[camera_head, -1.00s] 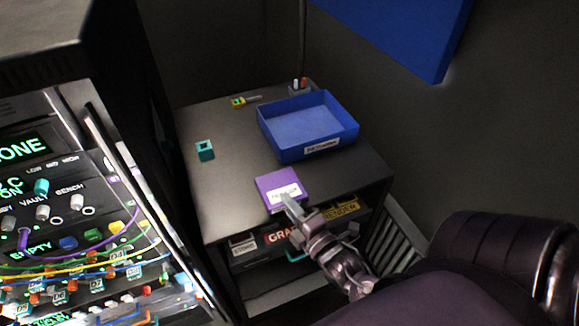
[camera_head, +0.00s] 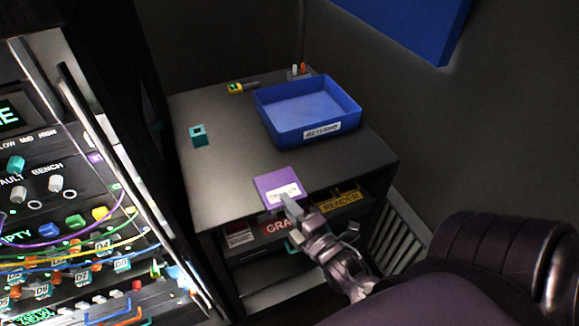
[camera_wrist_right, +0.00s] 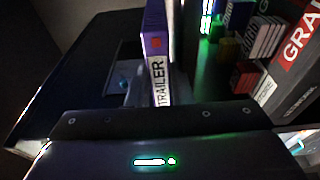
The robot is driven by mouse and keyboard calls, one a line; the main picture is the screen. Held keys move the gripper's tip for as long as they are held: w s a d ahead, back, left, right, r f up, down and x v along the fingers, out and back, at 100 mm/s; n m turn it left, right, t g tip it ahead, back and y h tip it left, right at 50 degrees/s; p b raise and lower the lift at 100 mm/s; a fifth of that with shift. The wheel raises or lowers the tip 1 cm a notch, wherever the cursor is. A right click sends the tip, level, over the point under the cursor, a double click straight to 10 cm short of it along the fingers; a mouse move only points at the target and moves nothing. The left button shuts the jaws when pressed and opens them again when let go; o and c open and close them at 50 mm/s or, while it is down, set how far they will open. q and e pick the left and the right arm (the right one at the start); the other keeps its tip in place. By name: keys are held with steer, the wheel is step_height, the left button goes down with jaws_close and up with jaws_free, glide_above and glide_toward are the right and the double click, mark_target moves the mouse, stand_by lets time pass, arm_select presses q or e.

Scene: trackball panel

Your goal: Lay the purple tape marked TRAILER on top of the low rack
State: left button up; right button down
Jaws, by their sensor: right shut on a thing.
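The purple tape marked TRAILER (camera_head: 276,183) is at the front edge of the low rack's (camera_head: 235,180) dark top in the head view. My right gripper (camera_head: 289,204) is shut on the tape's near end, at its white label. In the right wrist view the tape (camera_wrist_right: 153,30) stands out from the jaws, with its TRAILER label facing the camera. I cannot tell whether the tape touches the top or hangs just above it. My left gripper is not in view.
A blue bin (camera_head: 308,113) stands at the back right of the top, with a teal block (camera_head: 198,135) to the left and a yellow-ended tool (camera_head: 241,88) behind. Tapes, including GRA... (camera_head: 281,227) and RENDER (camera_head: 338,202), fill the shelf below. A cabled panel (camera_head: 75,220) is at left.

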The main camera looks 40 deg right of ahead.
steer(key=shift+f+b, duration=0.35)
steer(key=shift+f, duration=0.25)
steer(key=c, duration=1.2)
jaws_free()
steer(key=s+b, duration=0.2)
steer(key=s, duration=0.6)
steer(key=shift+a, duration=0.15)
